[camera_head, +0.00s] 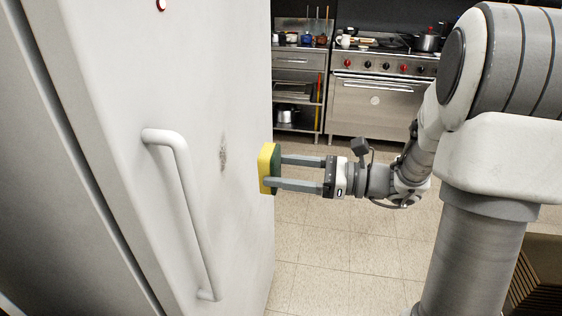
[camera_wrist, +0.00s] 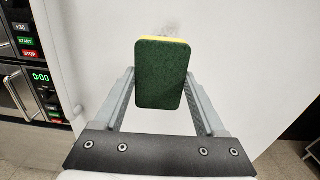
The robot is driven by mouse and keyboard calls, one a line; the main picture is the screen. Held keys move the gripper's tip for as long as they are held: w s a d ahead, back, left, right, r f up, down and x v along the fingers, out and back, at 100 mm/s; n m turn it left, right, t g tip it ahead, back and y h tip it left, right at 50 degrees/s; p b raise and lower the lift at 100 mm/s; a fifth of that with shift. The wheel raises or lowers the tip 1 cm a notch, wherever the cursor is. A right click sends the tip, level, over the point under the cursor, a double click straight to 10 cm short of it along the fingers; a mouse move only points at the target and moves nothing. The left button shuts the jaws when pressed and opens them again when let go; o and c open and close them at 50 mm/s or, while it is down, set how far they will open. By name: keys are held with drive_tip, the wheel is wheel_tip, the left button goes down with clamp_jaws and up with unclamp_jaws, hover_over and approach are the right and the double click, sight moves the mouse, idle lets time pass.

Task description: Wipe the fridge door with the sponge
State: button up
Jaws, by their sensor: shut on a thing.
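The white fridge door (camera_head: 150,80) fills the left of the head view and has a white bar handle (camera_head: 190,205). A grey smudge (camera_head: 223,152) marks the door to the right of the handle. My gripper (camera_head: 272,171) is shut on a yellow and green sponge (camera_head: 265,168), its yellow side toward the door. The sponge is right of the smudge in the head view; I cannot tell whether it touches the door. In the wrist view the sponge's green back (camera_wrist: 162,75) sits between my fingers, and part of the smudge (camera_wrist: 172,27) shows above it.
A steel stove (camera_head: 380,95) and a shelf unit (camera_head: 298,90) with pots and bottles stand at the back. Tiled floor (camera_head: 335,240) lies open between them and the fridge. Microwaves (camera_wrist: 30,80) show at the left of the wrist view.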

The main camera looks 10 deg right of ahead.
sight(225, 146)
drive_tip(key=a, duration=0.6)
drive_tip(key=shift+w+a+f+b, duration=0.2)
drive_tip(key=shift+w+f+b, duration=0.1)
drive_tip(key=shift+b, duration=0.15)
drive_tip(key=shift+x, duration=1)
idle(0.5)
drive_tip(key=shift+w, duration=0.1)
